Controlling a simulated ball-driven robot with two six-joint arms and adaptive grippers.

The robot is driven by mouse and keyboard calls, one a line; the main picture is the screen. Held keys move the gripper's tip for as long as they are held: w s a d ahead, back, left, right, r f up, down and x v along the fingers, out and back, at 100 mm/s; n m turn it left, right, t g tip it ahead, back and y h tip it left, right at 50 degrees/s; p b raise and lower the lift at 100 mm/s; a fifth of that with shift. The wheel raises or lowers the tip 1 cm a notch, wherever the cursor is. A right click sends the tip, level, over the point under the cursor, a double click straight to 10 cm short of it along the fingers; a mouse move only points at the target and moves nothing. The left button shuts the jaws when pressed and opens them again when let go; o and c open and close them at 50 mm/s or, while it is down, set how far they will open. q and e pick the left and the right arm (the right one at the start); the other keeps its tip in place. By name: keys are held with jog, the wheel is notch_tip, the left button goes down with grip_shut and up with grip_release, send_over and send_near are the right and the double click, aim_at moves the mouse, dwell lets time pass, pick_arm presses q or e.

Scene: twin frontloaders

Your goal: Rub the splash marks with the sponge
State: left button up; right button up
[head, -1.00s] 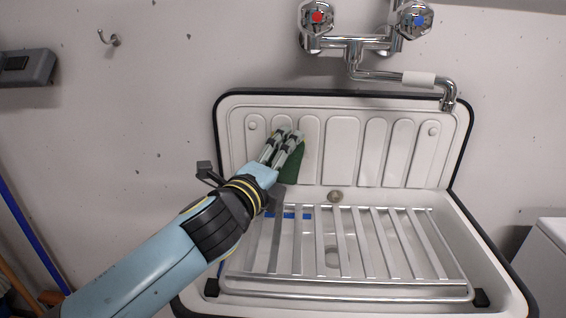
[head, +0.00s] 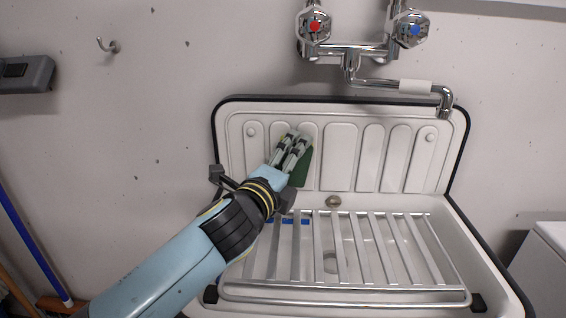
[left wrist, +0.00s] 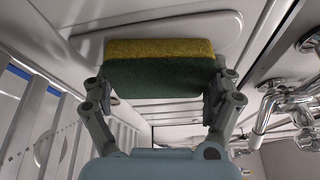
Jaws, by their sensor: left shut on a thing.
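The sponge (left wrist: 158,76) has a yellow side and a dark green side. In the left wrist view it sits between the fingers of my left gripper (left wrist: 160,92), which is shut on it. Its yellow side lies against or very close to the pale ribbed back panel of the sink (head: 340,155). In the head view the gripper (head: 292,148) is at the panel's left part, and the sponge's green side (head: 302,172) shows beside the fingers. I make out no clear splash marks on the panel; the gripper hides part of it. Small dark specks (head: 187,44) dot the wall.
A slatted metal rack (head: 345,290) covers the sink basin below the panel. The chrome tap (head: 350,52) and its spout (head: 443,100) are above the panel to the right. A hook (head: 107,45) and grey box (head: 27,73) are on the wall at left.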

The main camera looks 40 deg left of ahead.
pick_arm(q)
jog(key=shift+w+d, duration=0.55)
jog(key=shift+d, duration=0.35)
jog(key=shift+w, duration=0.1)
jog(key=shift+s+a, duration=0.6)
jog(key=shift+a, duration=0.3)
jog(key=shift+s+a, duration=0.55)
jog(key=shift+a, duration=0.3)
jog(key=s+d, duration=0.3)
jog(key=s, duration=0.2)
jog(key=shift+b, duration=0.3)
jog(key=shift+s+d, duration=0.1)
jog(key=shift+s+d, duration=0.4)
jog(key=shift+s, duration=0.25)
jog(key=shift+s+d, duration=0.4)
jog(key=shift+s, duration=0.2)
